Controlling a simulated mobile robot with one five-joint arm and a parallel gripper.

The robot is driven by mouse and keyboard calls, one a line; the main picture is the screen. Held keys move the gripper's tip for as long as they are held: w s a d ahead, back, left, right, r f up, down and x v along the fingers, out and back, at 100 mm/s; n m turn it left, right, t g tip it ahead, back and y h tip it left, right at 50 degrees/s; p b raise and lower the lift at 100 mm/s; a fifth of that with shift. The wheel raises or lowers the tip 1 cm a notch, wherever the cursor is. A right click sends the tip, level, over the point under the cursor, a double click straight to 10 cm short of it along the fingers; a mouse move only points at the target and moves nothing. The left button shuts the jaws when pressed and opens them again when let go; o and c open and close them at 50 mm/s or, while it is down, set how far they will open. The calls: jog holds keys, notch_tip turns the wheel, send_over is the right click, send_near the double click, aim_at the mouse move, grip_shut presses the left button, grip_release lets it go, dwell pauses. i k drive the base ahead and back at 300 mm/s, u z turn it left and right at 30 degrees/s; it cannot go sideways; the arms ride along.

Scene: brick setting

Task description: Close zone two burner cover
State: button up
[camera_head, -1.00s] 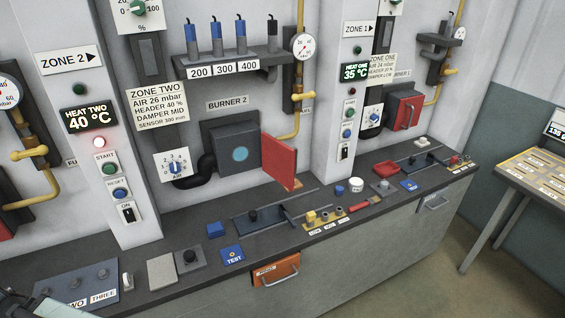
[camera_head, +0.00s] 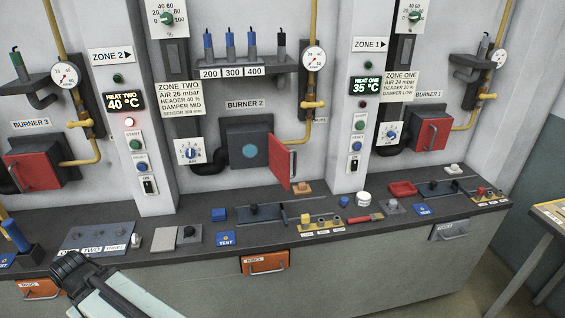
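The zone two burner cover (camera_head: 279,165) is a red hinged door at burner 2. It stands open, swung out to the right of the dark burner box (camera_head: 236,137), and the round blue port (camera_head: 250,151) is uncovered. A small handle shows at the cover's right edge. My gripper (camera_head: 66,264) is at the lower left, above the front of the bench and well apart from the cover. Its fingers are dark and small in view, so I cannot tell whether they are open or shut.
The dark bench (camera_head: 310,235) carries a slider plate (camera_head: 255,213), a blue TEST block (camera_head: 226,238), a yellow-labelled strip (camera_head: 321,224) and a white jar (camera_head: 364,199). Burner 3's red cover (camera_head: 34,163) and burner 1's red cover (camera_head: 432,133) are shut. A yellow gas pipe (camera_head: 311,100) runs beside burner 2.

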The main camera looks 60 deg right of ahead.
aim_at(279, 157)
jog(key=u, duration=1.7)
jog(key=k, duration=2.8)
jog(key=z, duration=1.55)
jog(key=i, duration=0.75)
jog(key=z, duration=0.1)
